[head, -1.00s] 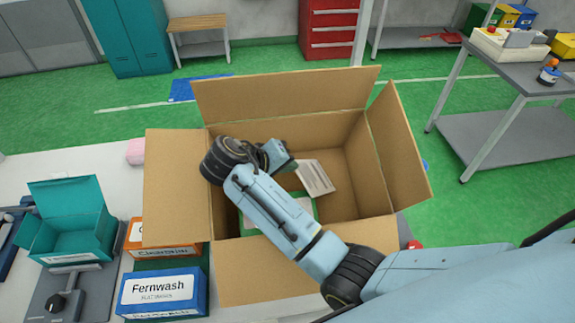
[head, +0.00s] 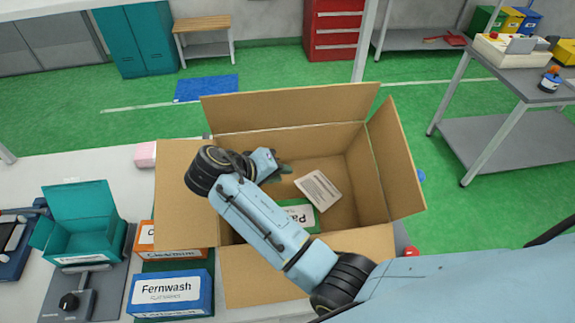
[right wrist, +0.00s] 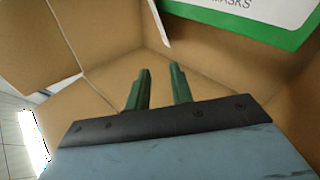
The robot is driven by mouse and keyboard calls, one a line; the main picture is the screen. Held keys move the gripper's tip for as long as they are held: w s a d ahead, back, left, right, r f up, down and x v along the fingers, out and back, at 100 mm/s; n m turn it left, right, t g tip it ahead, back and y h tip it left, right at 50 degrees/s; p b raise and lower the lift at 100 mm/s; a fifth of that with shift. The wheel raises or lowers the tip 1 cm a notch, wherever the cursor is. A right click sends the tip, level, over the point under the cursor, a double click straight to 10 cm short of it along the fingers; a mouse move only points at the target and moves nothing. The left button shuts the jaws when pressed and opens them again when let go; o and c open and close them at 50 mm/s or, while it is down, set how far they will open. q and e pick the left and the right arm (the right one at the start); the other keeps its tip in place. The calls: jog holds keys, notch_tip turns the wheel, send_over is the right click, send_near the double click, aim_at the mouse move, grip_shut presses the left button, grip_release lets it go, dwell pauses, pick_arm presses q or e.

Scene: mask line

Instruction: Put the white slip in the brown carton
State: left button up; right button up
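The brown carton (head: 295,268) stands with its flaps open. The white slip (head: 318,190), printed with lines of text, is inside it, tilted, beside a green-and-white box (head: 303,214). Whether the slip touches that box I cannot tell. My right gripper (head: 284,172) reaches into the carton, left of the slip and apart from it. In the right wrist view the right gripper (right wrist: 160,80) has its two green fingers apart with nothing between them. A white edge near the top there may be the slip. My left gripper is not in view.
Left of the carton are a teal open bin (head: 85,240), an orange box (head: 150,238) and a blue Fernwash box (head: 172,293). A pink block (head: 145,155) lies on the table (head: 110,165). The carton's raised walls and flaps surround my right gripper.

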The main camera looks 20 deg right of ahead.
jog(key=p+v, duration=0.3)
jog(key=v, duration=0.4)
jog(key=shift+f, duration=0.1)
dwell(0.4)
